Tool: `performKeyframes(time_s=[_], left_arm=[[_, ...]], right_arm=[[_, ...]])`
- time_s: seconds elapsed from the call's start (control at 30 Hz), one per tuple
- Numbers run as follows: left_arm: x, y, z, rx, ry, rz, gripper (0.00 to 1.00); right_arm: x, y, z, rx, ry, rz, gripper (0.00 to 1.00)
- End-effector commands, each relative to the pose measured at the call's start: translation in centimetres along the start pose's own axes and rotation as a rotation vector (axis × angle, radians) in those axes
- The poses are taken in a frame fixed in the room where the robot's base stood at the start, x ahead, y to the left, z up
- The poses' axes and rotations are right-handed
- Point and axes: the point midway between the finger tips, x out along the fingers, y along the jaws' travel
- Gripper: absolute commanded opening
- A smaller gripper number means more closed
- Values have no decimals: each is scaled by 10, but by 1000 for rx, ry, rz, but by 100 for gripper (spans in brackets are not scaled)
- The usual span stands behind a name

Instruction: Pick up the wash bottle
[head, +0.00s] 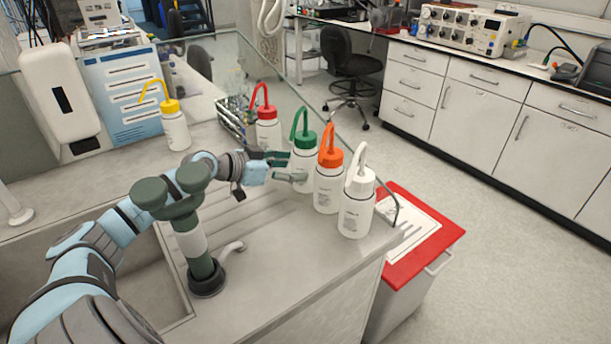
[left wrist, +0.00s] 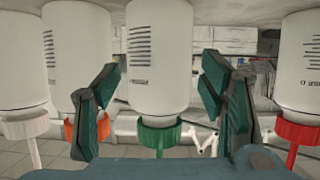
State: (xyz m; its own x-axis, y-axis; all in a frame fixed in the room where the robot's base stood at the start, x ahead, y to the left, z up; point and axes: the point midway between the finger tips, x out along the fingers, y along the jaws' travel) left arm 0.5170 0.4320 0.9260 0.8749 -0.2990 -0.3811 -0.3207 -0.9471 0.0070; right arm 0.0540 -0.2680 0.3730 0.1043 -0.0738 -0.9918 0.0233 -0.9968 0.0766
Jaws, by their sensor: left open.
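White wash bottles with coloured caps and bent spouts stand upright on the counter. The green-capped bottle (head: 304,168) is directly in front of my left gripper (head: 287,166). In the left wrist view, which is upside down, the green-capped bottle (left wrist: 160,60) shows between the two spread fingers, with gaps on both sides. My left gripper is open and empty. The orange-capped bottle (head: 327,190) and white-capped bottle (head: 356,208) stand nearer the front right. The red-capped bottle (head: 269,131) stands behind the green one. A yellow-capped bottle (head: 176,130) stands further left. My right gripper is out of view.
A glass screen edges the counter near the bottles. A rack of glassware (head: 232,118) stands behind. A red-lidded bin (head: 428,243) is at the right counter end.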

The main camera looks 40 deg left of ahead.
Motion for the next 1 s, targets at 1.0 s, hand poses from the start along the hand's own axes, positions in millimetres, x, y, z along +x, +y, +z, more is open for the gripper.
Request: performKeyframes(time_s=[1.0], left_arm=[[53, 0, 0, 1, -1, 1, 44]], right_arm=[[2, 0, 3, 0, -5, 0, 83]])
